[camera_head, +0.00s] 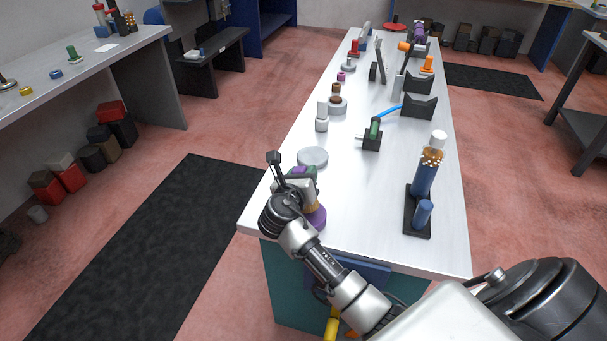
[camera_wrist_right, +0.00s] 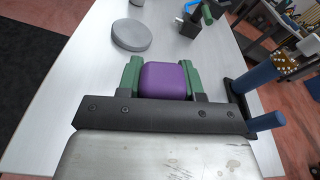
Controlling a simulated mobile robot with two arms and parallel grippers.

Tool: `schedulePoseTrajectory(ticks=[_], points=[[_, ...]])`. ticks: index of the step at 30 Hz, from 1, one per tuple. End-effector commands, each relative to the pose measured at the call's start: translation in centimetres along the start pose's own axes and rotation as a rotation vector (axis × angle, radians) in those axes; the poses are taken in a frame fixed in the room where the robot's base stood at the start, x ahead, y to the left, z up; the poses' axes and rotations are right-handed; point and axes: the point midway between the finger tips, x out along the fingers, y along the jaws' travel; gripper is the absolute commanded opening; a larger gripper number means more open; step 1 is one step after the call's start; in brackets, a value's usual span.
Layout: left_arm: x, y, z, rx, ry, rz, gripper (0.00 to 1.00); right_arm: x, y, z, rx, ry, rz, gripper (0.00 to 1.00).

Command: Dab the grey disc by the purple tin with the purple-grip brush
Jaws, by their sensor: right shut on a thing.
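My right gripper (camera_head: 304,176) is over the near left part of the white bench. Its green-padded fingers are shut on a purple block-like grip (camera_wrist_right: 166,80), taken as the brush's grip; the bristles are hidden. A round purple thing (camera_head: 318,218) with a gold-coloured part shows beside the wrist; I cannot tell whether it is the tin or part of the brush. A flat grey disc (camera_head: 313,156) lies just beyond the gripper, apart from it; it also shows in the right wrist view (camera_wrist_right: 131,35). A small purple piece (camera_head: 341,76) stands farther back. My left gripper is out of view.
A black stand with blue cylinders (camera_head: 421,211) is on the bench's right side. A black block with a green cylinder (camera_head: 372,136) and a white-topped piece (camera_head: 322,117) stand beyond the disc. The bench surface (camera_head: 365,215) between the gripper and the stand is clear.

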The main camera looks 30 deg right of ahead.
Motion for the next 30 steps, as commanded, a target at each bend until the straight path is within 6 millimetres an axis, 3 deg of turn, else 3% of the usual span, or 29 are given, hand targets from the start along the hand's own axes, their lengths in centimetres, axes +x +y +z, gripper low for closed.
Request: schedulePoseTrajectory(ticks=[30], points=[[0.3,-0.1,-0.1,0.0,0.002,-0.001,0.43,0.2,0.3,-1.0,0.0,-0.001,0.0,0.12]])
